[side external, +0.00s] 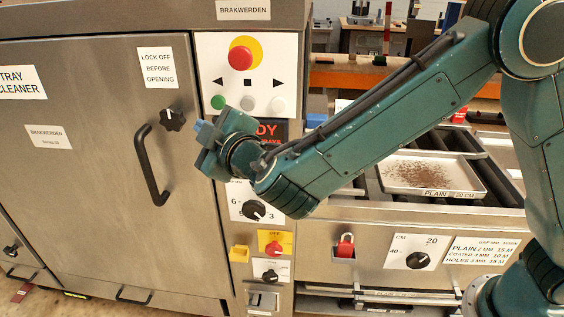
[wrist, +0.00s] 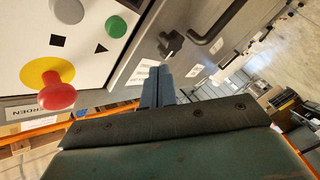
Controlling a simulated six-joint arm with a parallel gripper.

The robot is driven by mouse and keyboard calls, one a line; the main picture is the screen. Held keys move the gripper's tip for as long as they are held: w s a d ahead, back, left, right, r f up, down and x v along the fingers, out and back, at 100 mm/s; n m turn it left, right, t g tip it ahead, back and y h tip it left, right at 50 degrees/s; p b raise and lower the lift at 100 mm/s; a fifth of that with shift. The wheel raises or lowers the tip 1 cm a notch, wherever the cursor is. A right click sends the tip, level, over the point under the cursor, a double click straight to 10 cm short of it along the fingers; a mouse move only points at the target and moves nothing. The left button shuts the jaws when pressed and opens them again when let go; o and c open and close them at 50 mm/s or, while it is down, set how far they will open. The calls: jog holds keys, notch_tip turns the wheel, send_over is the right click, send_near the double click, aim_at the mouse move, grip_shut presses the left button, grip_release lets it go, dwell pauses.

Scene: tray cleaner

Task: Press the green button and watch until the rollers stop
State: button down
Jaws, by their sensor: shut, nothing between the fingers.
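The green button (side external: 218,101) is at the lower left of the white control panel (side external: 286,50), beside a grey and a white button. In the wrist view the green button (wrist: 116,27) is above and left of my fingers. My gripper (side external: 202,127) is shut and empty, just below the green button in the side view; contact does not show. It also shows in the wrist view (wrist: 158,74). Dark rollers (side external: 494,160) lie around a flat tray (side external: 465,184) with brown crumbs on the feed bed. Whether the rollers turn cannot be told. The red-lettered display (side external: 268,130) is partly hidden by my gripper.
A red emergency stop (side external: 240,57) on a yellow disc sits above the buttons. A black knob (side external: 172,119) and a door handle (side external: 151,165) stick out left of my gripper. A selector dial (side external: 254,210) and a red switch (side external: 272,247) are below.

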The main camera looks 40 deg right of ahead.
aim_at(218, 103)
jog(key=shift+w+d, duration=2.45)
jog(key=shift+w, duration=0.05)
